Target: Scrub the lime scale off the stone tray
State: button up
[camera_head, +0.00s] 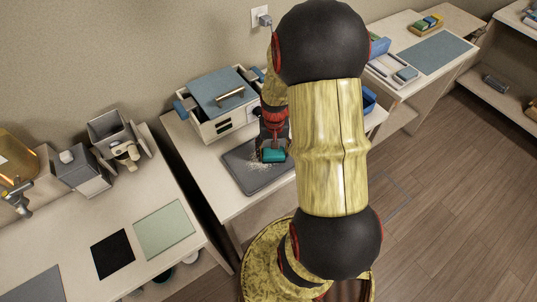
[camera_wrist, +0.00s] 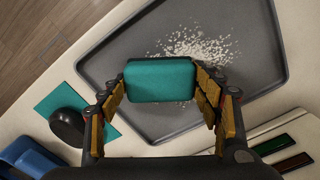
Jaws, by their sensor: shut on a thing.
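The dark grey stone tray (camera_head: 258,185) lies on the middle counter in the head view. It also fills much of the wrist view (camera_wrist: 120,45). White lime scale crumbs (camera_wrist: 205,45) lie scattered on its surface, in a patch beyond the held block. My gripper (camera_wrist: 160,85) is shut on a teal scrub block (camera_wrist: 160,80), with a finger on each side of it. In the head view the teal block (camera_head: 273,155) is over the tray beside the pale crumbs. I cannot tell whether the block touches the tray. My arm hides part of the counter.
A white wax warmer with a blue-grey lid (camera_head: 222,92) stands just behind the tray. In the wrist view a dark round object (camera_wrist: 68,126) sits on a teal mat (camera_wrist: 58,100) near the tray's left edge. A blue object (camera_wrist: 30,155) is at lower left.

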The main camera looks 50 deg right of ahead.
aim_at(283, 147)
jog(key=shift+s+d, duration=0.2)
jog(key=shift+d, duration=0.45)
jog(key=shift+s+d, duration=0.2)
jog(key=shift+d, duration=0.55)
jog(key=shift+s+d, duration=0.15)
jog(key=shift+d, duration=0.6)
jog(key=shift+d+r, duration=0.3)
jog(key=shift+d, duration=0.65)
jog(key=shift+c, duration=0.9)
jog(key=shift+o, duration=0.2)
jog(key=shift+s+r+p, duration=0.1)
jog(key=shift+r+p, duration=0.8)
jog(key=shift+c, duration=0.8)
jog(key=shift+s+a+r+p, duration=0.1)
jog(key=shift+r+p, duration=0.6)
jog(key=shift+r, duration=0.1)
jog(key=c, duration=0.4)
dwell(0.9)
